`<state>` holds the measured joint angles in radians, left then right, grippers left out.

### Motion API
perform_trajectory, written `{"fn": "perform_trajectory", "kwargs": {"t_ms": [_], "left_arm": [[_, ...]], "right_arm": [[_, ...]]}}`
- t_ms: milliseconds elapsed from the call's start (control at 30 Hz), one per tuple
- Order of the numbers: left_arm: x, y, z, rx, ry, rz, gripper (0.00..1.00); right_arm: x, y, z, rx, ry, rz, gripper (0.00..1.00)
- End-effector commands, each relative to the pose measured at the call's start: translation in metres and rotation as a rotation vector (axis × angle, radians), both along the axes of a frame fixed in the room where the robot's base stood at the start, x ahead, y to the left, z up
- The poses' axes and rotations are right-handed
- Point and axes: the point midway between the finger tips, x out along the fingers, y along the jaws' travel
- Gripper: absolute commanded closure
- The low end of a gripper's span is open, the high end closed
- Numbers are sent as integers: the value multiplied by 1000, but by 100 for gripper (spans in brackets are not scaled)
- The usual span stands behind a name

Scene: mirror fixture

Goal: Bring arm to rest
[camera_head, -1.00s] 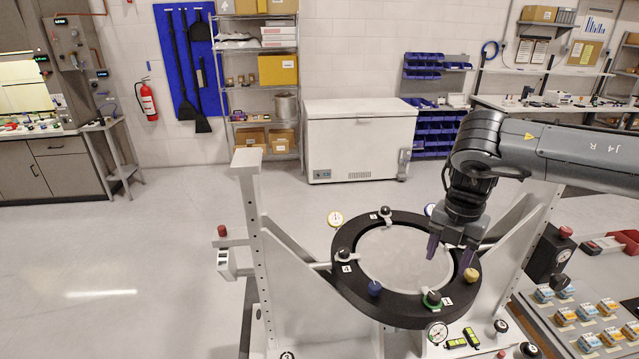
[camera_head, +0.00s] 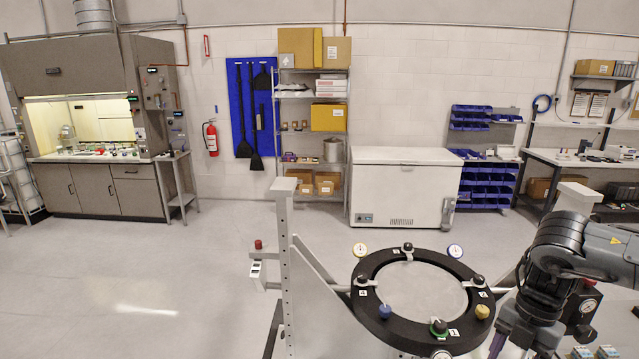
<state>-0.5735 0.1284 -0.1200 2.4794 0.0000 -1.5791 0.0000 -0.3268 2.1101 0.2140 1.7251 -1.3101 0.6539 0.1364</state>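My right arm comes in from the right edge. Its gripper (camera_head: 518,345) hangs low at the right, beside the right side of the mirror fixture's black ring (camera_head: 375,322). Its purple-tipped fingers look apart, with nothing seen between them, though the tips run near the bottom edge of the picture. The ring holds a round pale mirror (camera_head: 420,289) and carries dark-knobbed clamps, a blue knob (camera_head: 385,311), a yellow knob (camera_head: 482,311) and a green-based knob (camera_head: 438,326). My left gripper is out of view.
A white upright post (camera_head: 287,262) of the fixture frame stands left of the ring. A pressure gauge (camera_head: 588,305) sits on a dark block behind my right wrist. A white chest freezer (camera_head: 405,188) and shelves stand at the back wall. The floor at the left is clear.

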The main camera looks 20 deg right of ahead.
Motion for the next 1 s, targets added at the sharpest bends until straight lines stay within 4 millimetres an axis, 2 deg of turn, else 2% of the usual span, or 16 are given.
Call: {"fn": "perform_trajectory", "kwargs": {"t_ms": [33, 167, 267, 367, 500, 567, 700, 833, 1000], "left_arm": [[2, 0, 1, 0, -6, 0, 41], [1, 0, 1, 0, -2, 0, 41], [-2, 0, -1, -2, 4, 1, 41], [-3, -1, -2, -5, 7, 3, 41], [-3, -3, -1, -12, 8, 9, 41], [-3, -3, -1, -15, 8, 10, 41], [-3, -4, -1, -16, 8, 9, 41], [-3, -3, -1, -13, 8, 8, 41], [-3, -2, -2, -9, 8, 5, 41]], "right_arm": [[-7, 1, -15, 39, 14, -12, 41], [-24, 9, -51, 143, 47, -34, 41], [-40, 24, -87, 253, 68, -51, 41], [-58, 48, -131, 378, 72, -66, 41], [-79, 93, -189, 527, 33, -93, 41], [-85, 116, -210, 582, 3, -109, 41], [-93, 174, -250, 686, -88, -170, 41], [-91, 230, -271, 759, -195, -265, 41], [-75, 295, -275, 811, -339, -463, 41]]}}
